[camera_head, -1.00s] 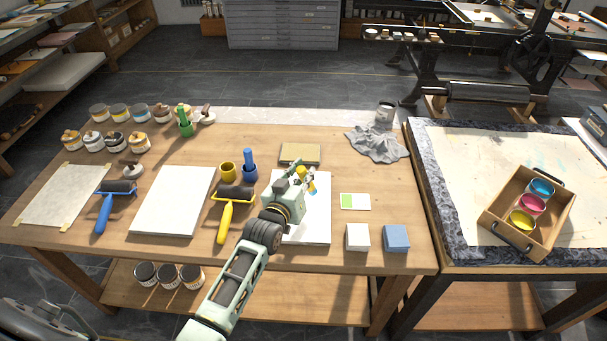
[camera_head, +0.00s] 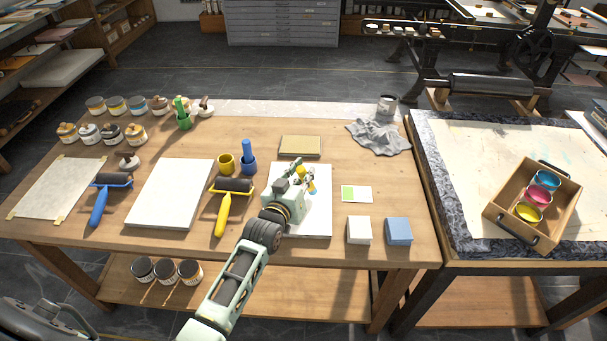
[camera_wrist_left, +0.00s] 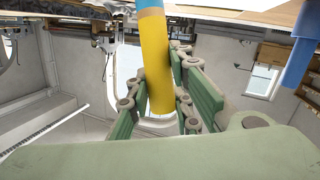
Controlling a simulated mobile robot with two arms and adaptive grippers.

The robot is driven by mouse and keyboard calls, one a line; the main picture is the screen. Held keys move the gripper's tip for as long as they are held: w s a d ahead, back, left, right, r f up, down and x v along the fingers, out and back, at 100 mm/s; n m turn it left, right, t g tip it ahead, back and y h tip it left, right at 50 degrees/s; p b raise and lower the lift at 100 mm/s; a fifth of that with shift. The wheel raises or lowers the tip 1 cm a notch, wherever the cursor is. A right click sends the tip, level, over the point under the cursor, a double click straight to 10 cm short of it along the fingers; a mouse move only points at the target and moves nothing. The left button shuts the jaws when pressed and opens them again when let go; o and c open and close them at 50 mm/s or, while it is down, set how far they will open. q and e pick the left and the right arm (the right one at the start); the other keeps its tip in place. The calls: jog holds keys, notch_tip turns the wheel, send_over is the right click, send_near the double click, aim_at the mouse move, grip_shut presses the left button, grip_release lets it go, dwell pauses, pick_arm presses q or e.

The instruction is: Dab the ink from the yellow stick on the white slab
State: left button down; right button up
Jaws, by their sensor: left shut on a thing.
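My left gripper (camera_head: 304,178) is shut on the yellow stick (camera_wrist_left: 156,65), over the right-hand white slab (camera_head: 318,222). In the left wrist view the stick stands between the green finger pads, with a blue part at the picture's top. In the head view only a small yellow and blue bit of it shows beside the fingers. Whether its tip touches the slab cannot be told. The gripper and forearm hide part of this slab. Another white slab (camera_head: 172,192) lies bare to the left. My right gripper is out of view.
A yellow-handled roller (camera_head: 224,213) lies left of my gripper. Yellow (camera_head: 226,165) and blue (camera_head: 249,167) cups stand behind it, the blue one holding a blue stick. A white-and-green card (camera_head: 357,194), white block (camera_head: 359,231) and blue block (camera_head: 398,232) lie to the right.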

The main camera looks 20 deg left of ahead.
pick_arm(q)
jog(key=shift+f+b, duration=0.3)
jog(key=shift+f, duration=0.05)
dwell(0.3)
jog(key=shift+f, duration=0.35)
dwell(0.6)
jog(key=shift+r, duration=0.1)
notch_tip(320, 180, up, 7)
jog(key=p, duration=0.6)
jog(key=shift+p, duration=0.35)
